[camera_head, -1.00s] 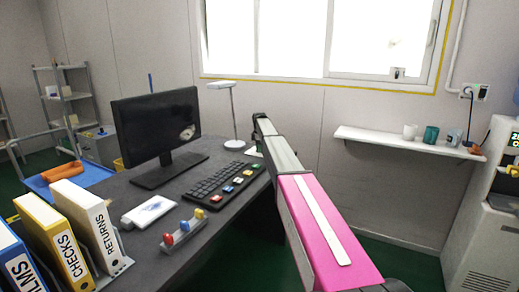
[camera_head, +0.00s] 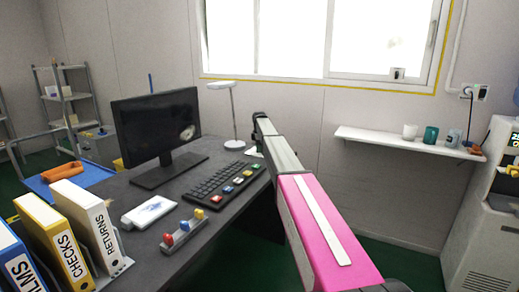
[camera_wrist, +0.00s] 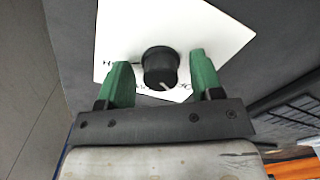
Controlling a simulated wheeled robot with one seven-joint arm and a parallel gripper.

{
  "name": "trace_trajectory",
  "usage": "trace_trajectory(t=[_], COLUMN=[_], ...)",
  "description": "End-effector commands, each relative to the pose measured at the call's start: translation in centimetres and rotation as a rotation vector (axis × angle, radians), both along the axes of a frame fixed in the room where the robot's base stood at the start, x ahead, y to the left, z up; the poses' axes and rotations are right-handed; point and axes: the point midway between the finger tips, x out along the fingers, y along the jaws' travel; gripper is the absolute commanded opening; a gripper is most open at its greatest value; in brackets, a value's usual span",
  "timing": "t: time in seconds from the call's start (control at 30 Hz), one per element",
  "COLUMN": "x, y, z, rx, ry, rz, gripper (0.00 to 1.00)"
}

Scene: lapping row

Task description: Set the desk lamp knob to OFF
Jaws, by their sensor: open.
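The desk lamp (camera_head: 234,112) is white, with a flat head on a thin stem, and stands at the far end of the dark desk. In the wrist view its round black knob (camera_wrist: 160,62) sits on a white plate (camera_wrist: 222,35). A short pale pointer line on the knob points toward the bottom of the picture, slightly right. Dark lettering on the plate is partly hidden, and I cannot read it. My gripper (camera_wrist: 160,66) is open, its green fingers on either side of the knob with gaps showing. In the head view my arm hides the gripper.
On the desk (camera_head: 205,228) are a monitor (camera_head: 156,125), a black keyboard (camera_head: 222,182), a holder with coloured knobs (camera_head: 184,230), a white packet (camera_head: 149,211) and binders (camera_head: 98,222). A wall shelf (camera_head: 405,142) with cups is to the right.

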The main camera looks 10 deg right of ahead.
Motion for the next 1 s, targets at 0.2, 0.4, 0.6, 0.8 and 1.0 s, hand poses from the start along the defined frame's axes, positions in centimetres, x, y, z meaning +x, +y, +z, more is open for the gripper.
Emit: trace_trajectory(t=[0.2,0.4,0.6,0.8,1.0], x=[0.0,0.0,0.1,0.0,0.0], y=[0.0,0.0,0.0,0.0,0.0], z=[2.1,5.7,9.2,10.6,10.6], rx=[0.000,0.000,0.000,0.000,0.000], ry=[-0.001,-0.001,-0.001,-0.001,0.000], rz=[0.000,0.000,0.000,0.000,0.000], gripper=[0.60,0.60,0.60,0.60,0.60])
